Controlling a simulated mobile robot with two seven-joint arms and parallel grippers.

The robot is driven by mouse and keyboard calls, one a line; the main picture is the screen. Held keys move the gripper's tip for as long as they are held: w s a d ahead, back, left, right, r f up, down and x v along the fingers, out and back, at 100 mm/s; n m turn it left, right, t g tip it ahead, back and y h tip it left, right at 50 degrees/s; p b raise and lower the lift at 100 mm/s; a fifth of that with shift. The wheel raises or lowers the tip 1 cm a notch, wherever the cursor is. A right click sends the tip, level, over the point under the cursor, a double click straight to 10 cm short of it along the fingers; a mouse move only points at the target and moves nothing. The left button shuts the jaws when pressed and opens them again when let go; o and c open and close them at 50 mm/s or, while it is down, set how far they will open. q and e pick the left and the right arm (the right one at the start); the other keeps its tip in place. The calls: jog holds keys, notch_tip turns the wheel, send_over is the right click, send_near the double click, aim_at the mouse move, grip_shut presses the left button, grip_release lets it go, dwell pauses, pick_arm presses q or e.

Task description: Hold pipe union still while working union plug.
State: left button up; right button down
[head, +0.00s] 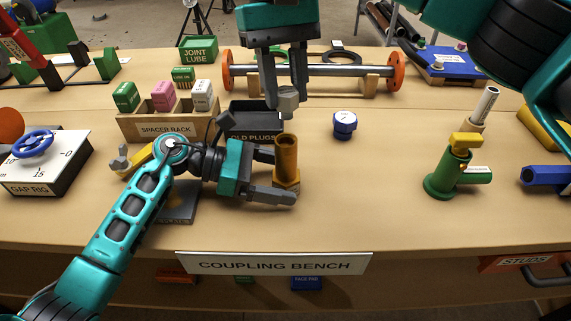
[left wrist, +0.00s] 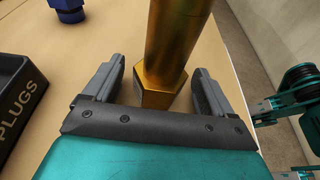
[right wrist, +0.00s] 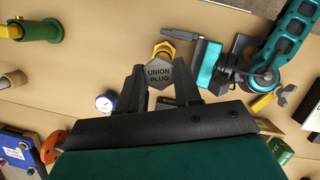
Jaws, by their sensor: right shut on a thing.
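The brass pipe union (head: 286,158) stands upright on the bench, with a hex section at its foot. It also shows in the left wrist view (left wrist: 172,45). My left gripper (head: 284,178) is open, low around the union. In the left wrist view its fingers (left wrist: 160,85) stand on either side of the hex, with gaps showing. My right gripper (head: 286,88) points down, shut on the grey hex union plug (head: 288,104). The plug's label shows in the right wrist view (right wrist: 158,75). The plug is above the union's top, apart from it in the head view.
The old plugs tray (head: 233,133) is just behind my left gripper. A blue-and-white gauge (head: 345,124) and a green stand with a yellow top (head: 440,187) are to the right. A flanged pipe (head: 330,70) lies behind.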

pick_arm(q)
jog(key=shift+o, duration=0.3)
jog(key=shift+a+r, duration=0.1)
jog(key=shift+a, duration=0.45)
jog(key=v, duration=1.1)
